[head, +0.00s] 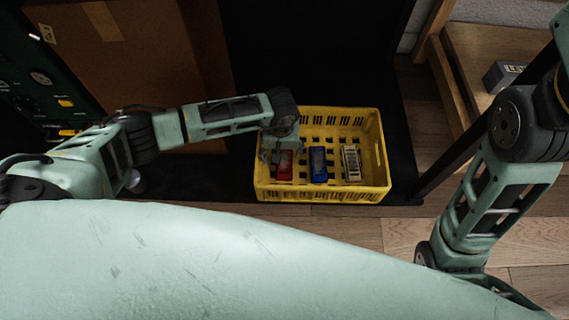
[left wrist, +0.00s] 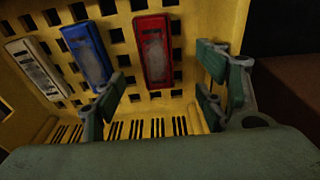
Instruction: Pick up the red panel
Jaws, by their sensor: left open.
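The red panel (head: 284,165) lies in the left part of a yellow crate (head: 378,186). It also shows in the left wrist view as a red panel (left wrist: 154,52) with a worn grey patch, flat against the crate's slotted floor. My left gripper (head: 275,150) reaches into the crate from the left, right by the red panel, and partly covers it in the head view. In the left wrist view its fingers (left wrist: 162,95) are spread apart with nothing between them, with the red panel beyond the gap. My right arm shows at the right, but its gripper is out of view.
A blue panel (head: 318,163) and a whitish panel (head: 351,163) lie beside the red one in the crate. The crate's walls stand close around them. A cardboard box (head: 150,60) stands behind my left arm. A dark post and a wooden shelf (head: 490,60) are at the right.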

